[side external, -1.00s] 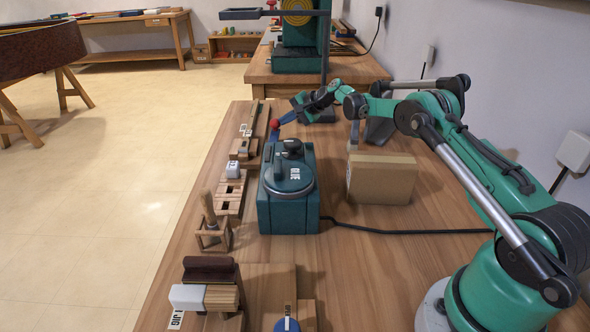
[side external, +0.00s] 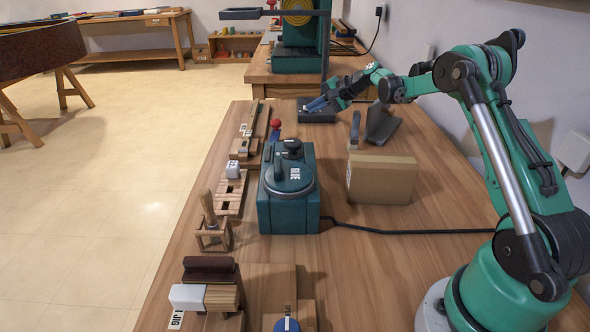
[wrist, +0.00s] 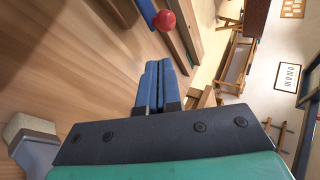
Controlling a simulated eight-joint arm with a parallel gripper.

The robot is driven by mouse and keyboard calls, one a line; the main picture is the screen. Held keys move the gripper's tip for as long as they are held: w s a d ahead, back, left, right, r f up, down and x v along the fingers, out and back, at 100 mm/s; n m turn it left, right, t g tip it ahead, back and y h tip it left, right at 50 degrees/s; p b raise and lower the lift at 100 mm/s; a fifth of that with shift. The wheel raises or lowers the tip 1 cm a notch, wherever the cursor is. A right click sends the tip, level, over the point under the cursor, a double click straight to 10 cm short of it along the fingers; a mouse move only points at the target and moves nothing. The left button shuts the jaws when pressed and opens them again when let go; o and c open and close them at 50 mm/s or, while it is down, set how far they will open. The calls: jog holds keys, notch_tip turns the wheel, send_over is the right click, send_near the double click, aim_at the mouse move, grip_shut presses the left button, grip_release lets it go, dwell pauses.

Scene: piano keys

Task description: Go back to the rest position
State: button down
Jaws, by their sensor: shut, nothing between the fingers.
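My gripper (side external: 318,103) is in the air over the far part of the workbench (side external: 340,235), behind the glue machine. In the wrist view its two blue fingers (wrist: 157,86) lie side by side, shut and empty. A red ball-shaped knob (wrist: 164,20) shows just beyond the fingertips in the wrist view. The same knob (side external: 275,123) stands to the left of my gripper in the side view, on a blue lever, apart from the fingers.
The green glue machine (side external: 287,200) stands mid-bench, with a cardboard box (side external: 381,178) to its right. A black cable (side external: 400,231) crosses the bench. Wooden fixtures and a small rack (side external: 213,235) line the left edge. A green machine (side external: 298,45) stands on the table behind.

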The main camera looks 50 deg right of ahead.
jog(key=v, duration=0.5)
jog(key=s+a+r+n+g, duration=0.1)
jog(key=s+a+n, duration=0.2)
jog(key=a, duration=0.3)
jog(key=s+a+r+n+g+h, duration=0.1)
jog(key=s+a+r+n, duration=0.1)
jog(key=a, duration=0.5)
jog(key=s+a+r+n+g+h, duration=0.1)
jog(key=s+a+n, duration=0.3)
jog(key=s+a, duration=0.2)
jog(key=shift+a+r, duration=0.25)
jog(key=shift+a, duration=0.2)
jog(key=s+a+f+n+h, duration=0.1)
jog(key=s+a+f+n, duration=0.2)
jog(key=s, duration=0.4)
jog(key=shift+s+a+f+n, duration=0.3)
jog(key=shift+s+a+n, duration=0.15)
jog(key=shift+n, duration=0.75)
